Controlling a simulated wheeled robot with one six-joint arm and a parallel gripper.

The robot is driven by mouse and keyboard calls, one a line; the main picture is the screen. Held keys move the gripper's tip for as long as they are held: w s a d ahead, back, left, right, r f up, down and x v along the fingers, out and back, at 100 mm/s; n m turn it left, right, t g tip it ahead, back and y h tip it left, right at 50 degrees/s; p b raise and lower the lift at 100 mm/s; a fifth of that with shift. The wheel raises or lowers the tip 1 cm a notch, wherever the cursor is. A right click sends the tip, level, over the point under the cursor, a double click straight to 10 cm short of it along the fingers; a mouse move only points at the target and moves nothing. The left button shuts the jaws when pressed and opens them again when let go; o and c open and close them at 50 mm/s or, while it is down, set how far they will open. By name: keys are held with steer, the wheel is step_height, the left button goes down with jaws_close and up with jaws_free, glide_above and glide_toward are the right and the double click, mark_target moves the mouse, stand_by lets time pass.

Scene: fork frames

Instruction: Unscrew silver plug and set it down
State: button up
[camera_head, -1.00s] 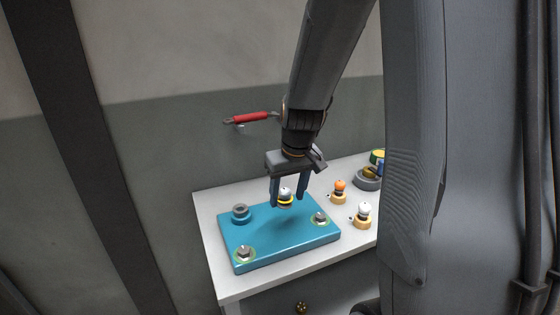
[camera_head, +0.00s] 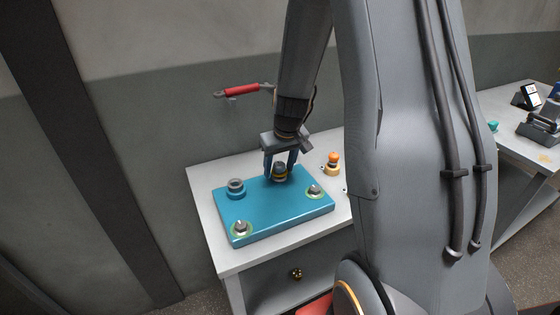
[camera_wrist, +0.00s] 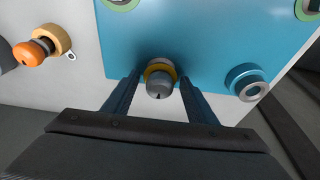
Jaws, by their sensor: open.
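The silver plug (camera_head: 280,169) stands upright in a yellow ring on the teal block (camera_head: 280,209). In the wrist view the plug (camera_wrist: 159,87) shows as a grey knob with a dark slot, with the yellow ring just behind it. My gripper (camera_head: 280,176) points down at it and is open. In the wrist view the fingers of my gripper (camera_wrist: 159,80) stand on either side of the plug, with a visible gap on each side. The underside of the plug is hidden.
The block also carries a teal and grey ring fitting (camera_head: 236,187) and silver bolts (camera_head: 241,227) in green rings. An orange-topped peg (camera_head: 333,160) stands on the white table (camera_head: 215,240) to the right. A red-handled tool (camera_head: 238,91) hangs on the wall.

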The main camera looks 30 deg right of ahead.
steer(key=shift+f, duration=0.1)
steer(key=c, duration=1.2)
steer(key=shift+w+f+n+b, duration=0.15)
steer(key=shift+n+b, duration=0.15)
steer(key=shift+b, duration=0.8)
steer(key=shift+n+b, duration=0.6)
steer(key=shift+b, duration=0.2)
steer(key=shift+y, duration=0.3)
steer(key=shift+n+b, duration=0.5)
steer(key=shift+b, duration=0.55)
steer(key=shift+n, duration=0.3)
